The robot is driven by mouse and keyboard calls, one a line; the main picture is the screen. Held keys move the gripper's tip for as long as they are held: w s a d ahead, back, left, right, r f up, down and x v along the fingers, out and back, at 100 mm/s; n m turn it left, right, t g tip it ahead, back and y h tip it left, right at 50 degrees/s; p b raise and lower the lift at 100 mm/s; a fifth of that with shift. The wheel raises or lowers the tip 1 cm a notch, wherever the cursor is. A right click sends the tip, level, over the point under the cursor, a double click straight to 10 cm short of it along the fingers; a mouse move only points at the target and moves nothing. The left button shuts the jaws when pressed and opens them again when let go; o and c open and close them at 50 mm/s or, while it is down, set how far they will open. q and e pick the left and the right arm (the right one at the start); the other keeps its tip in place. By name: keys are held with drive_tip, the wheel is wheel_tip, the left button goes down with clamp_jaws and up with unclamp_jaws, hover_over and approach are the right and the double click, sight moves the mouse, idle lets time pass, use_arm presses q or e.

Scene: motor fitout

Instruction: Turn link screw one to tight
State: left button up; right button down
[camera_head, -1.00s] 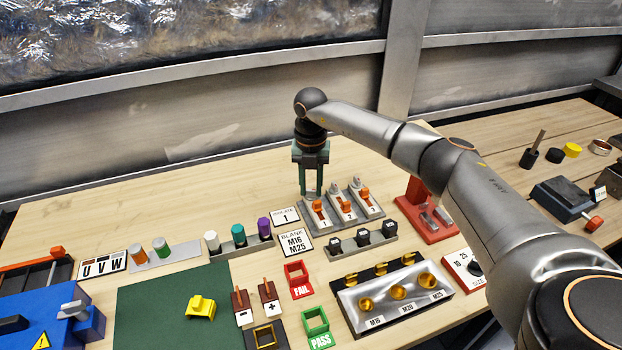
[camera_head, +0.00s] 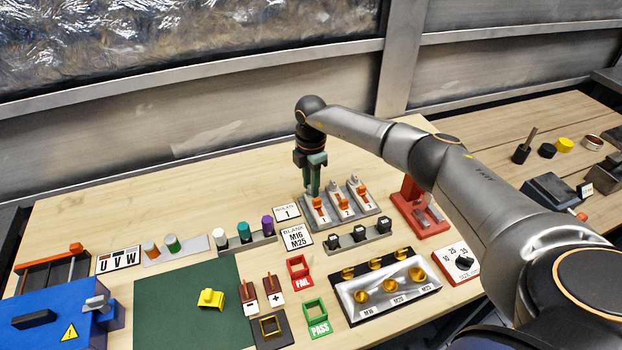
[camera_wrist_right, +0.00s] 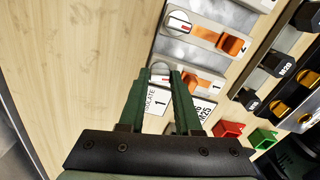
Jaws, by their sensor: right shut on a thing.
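Three grey units numbered 1, 2 and 3 stand in a row, each with an orange lever and a pale round screw head behind it. My right gripper (camera_head: 313,190) points down at the back end of unit 1 (camera_head: 323,226). In the right wrist view the gripper's green fingers (camera_wrist_right: 160,76) are shut on the screw head of unit 1 (camera_wrist_right: 160,68), link screw one, which they partly hide. The orange lever of unit 1 (camera_wrist_right: 198,80) is beside the fingers. The screw head of unit 2 (camera_wrist_right: 179,21) shows a red mark. My left gripper is not in view.
An "ISOLATE 1" plate (camera_head: 287,213) lies left of unit 1. Black blocks on a rail (camera_head: 359,239) stand in front of the units, and a red stand (camera_head: 420,210) is to the right. The table behind and left of the gripper is clear.

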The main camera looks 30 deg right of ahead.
drive_tip(key=shift+w+d+r+m, duration=0.1)
drive_tip(key=shift+m, duration=1)
drive_tip(key=c, duration=0.6)
unclamp_jaws()
